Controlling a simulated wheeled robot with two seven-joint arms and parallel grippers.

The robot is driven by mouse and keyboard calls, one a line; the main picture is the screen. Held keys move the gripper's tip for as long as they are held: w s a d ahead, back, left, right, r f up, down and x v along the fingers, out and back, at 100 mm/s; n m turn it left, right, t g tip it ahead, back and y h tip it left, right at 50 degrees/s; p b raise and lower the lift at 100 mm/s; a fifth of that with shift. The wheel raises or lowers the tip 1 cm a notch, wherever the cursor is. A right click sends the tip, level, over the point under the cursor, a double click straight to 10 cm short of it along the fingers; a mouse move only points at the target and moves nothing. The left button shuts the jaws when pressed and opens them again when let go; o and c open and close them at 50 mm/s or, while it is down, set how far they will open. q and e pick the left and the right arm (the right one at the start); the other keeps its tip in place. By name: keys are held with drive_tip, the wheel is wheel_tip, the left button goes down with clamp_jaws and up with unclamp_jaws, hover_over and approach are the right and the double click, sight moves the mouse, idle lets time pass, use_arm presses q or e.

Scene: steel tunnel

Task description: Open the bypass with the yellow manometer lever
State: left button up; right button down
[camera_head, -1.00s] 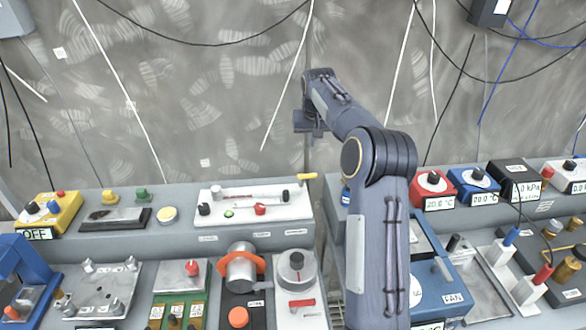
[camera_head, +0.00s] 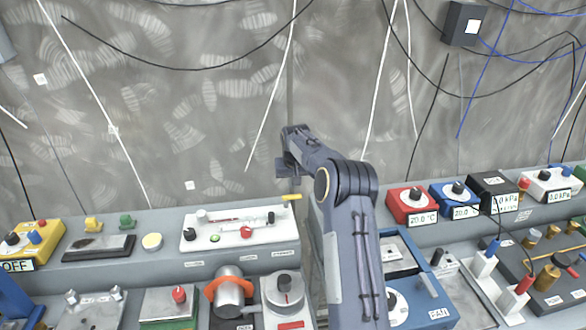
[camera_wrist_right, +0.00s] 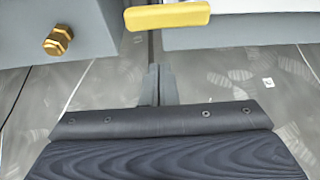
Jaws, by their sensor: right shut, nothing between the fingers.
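The yellow lever (camera_head: 291,197) sticks out at the right end of the white panel (camera_head: 205,243) on the upper shelf. In the right wrist view the yellow lever (camera_wrist_right: 168,16) lies roughly level across the top of the picture. My right gripper (camera_head: 283,167) is shut and empty. In the head view it shows just above the lever, with the grey wall behind. In the right wrist view its shut fingers (camera_wrist_right: 158,80) point toward the lever with a small gap between. My left gripper is not in view.
The panel also carries a red knob (camera_head: 246,232) and a black knob (camera_head: 190,236). A narrow gap separates the left and right benches beside the lever. Red (camera_head: 410,204) and blue (camera_head: 455,200) boxes stand right of my arm. A brass fitting (camera_wrist_right: 58,40) shows left in the wrist view.

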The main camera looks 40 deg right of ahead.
drive_tip(key=s, duration=0.1)
drive_tip(key=s+a, duration=0.2)
drive_tip(key=shift+s+r, duration=0.15)
drive_tip(key=shift+s, duration=0.1)
